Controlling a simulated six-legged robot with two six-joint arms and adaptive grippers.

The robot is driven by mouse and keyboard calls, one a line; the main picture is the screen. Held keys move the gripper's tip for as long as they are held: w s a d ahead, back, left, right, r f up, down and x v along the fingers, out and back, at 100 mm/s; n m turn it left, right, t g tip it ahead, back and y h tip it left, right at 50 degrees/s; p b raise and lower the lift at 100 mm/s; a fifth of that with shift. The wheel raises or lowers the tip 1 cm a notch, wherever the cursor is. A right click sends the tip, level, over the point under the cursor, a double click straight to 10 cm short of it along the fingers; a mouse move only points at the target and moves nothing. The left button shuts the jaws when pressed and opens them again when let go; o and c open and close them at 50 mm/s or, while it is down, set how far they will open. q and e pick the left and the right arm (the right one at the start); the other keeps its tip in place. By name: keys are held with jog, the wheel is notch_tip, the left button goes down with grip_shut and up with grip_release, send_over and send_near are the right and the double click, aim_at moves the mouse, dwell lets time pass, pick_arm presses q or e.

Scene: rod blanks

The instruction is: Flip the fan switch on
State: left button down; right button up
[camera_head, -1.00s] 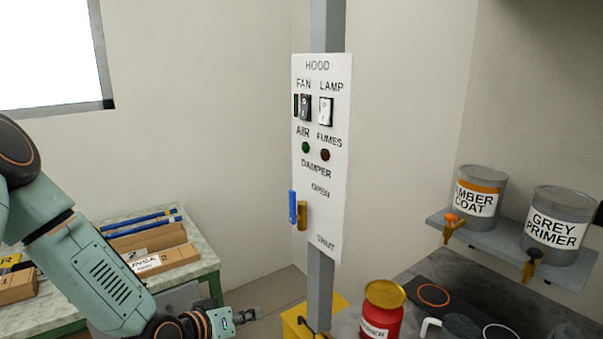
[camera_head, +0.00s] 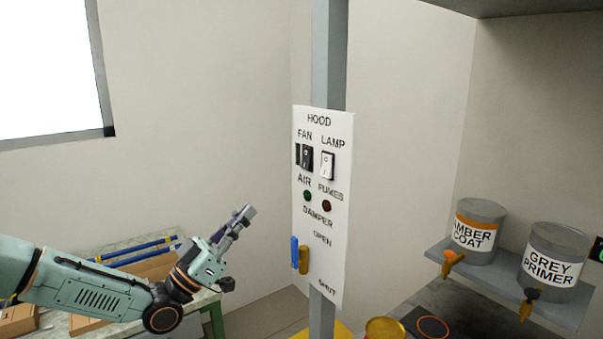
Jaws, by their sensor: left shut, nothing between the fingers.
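The white hood panel (camera_head: 335,255) is fixed to a grey post. The black fan switch (camera_head: 306,157) sits under the word FAN near its top left. The white lamp switch (camera_head: 327,165) is just right of it. My left gripper (camera_head: 248,212) is shut and empty, pointing up and right. In the picture it is left of the panel and lower than the fan switch, apart from both. My right gripper is not in view.
Below the switches are a green light (camera_head: 307,195), a dark red light (camera_head: 326,205) and a blue damper handle (camera_head: 294,250). Cans labelled AMBER COAT (camera_head: 478,232) and GREY PRIMER (camera_head: 554,262) stand on a shelf at right. A workbench (camera_head: 205,298) is behind my left arm.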

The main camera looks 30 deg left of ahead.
pick_arm(q)
jog(key=h, duration=0.1)
jog(key=b, duration=0.4)
send_near(304, 160)
jog(key=shift+s+r, duration=0.85)
jog(key=shift+r, duration=0.2)
jog(key=shift+m, duration=0.3)
jog(key=shift+w+d+r+b, duration=0.2)
jog(key=shift+w+d, duration=0.15)
jog(key=shift+w, duration=0.6)
jog(key=shift+w+d+r+b, duration=0.1)
jog(key=shift+w+d+r, duration=0.2)
jog(key=shift+w, duration=0.7)
jog(key=shift+w+d+r+b, duration=0.15)
jog(key=shift+w+d, duration=0.3)
jog(key=shift+w, duration=0.5)
jog(key=shift+a, duration=0.15)
jog(key=shift+s, duration=0.1)
